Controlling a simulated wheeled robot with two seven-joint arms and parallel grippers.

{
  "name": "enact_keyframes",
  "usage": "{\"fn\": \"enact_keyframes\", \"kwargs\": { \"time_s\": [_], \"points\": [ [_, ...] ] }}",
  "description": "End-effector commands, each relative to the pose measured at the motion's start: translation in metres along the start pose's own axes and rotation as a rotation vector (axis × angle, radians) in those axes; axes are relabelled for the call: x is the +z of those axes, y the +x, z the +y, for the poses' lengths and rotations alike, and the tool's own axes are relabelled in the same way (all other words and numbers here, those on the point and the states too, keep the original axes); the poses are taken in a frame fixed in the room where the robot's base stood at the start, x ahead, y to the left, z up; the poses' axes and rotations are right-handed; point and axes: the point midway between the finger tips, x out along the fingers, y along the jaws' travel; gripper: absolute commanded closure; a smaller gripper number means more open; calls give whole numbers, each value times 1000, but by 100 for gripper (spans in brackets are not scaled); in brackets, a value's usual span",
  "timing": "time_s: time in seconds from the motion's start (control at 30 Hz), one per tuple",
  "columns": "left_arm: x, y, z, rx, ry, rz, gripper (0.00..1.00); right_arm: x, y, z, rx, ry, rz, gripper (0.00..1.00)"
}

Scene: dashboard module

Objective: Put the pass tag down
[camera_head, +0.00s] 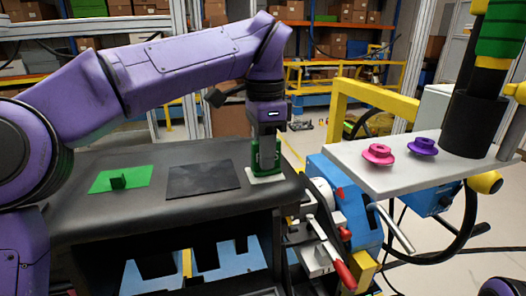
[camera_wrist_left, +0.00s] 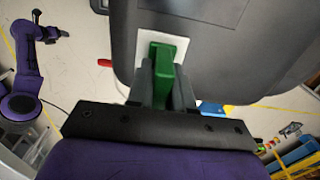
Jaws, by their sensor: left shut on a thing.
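The green pass tag (camera_head: 265,157) is held upright in my left gripper (camera_head: 268,150), at the right end of the dark dashboard top. The gripper points straight down, shut on the tag. In the left wrist view the green tag (camera_wrist_left: 162,75) stands between the two grey fingers (camera_wrist_left: 162,88), over a white square (camera_wrist_left: 184,46). That white square (camera_head: 265,174) lies under the tag in the head view; I cannot tell whether they touch. My right gripper (camera_wrist_left: 62,34) seems to show far off in the left wrist view, too small to read.
A pale panel (camera_head: 400,174) with pink (camera_head: 378,153) and purple (camera_head: 423,146) knobs stands at the right. Blue fixtures with a red-tipped lever (camera_head: 345,275) adjoin the dashboard's right end.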

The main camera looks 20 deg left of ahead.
Motion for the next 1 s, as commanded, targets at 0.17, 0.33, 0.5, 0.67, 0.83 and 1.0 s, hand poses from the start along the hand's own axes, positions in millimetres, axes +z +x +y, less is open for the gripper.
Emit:
{"fn": "enact_keyframes", "kwargs": {
  "time_s": [0.17, 0.33, 0.5, 0.67, 0.83, 1.0],
  "points": [
    [0, 0, 0, 0, 0, 0, 54, 0, 1, 0, 0, 0, 0, 43],
    [0, 0, 0, 0, 0, 0, 54, 0, 0, 0, 0, 0, 0, 43],
    [0, -6, 0, -2, 1, 0, 54, -1, -2, 0, 0, 0, 0, 43],
    [-1, -40, 0, -5, -2, 1, 54, -4, -10, 1, 0, 0, 0, 43],
    [-1, -88, 0, -4, -2, -1, 54, -12, -30, 3, 0, 0, 0, 43],
    [0, -116, 0, -1, -2, -3, 54, -18, -43, 4, 0, 0, 0, 43]
  ]
}}
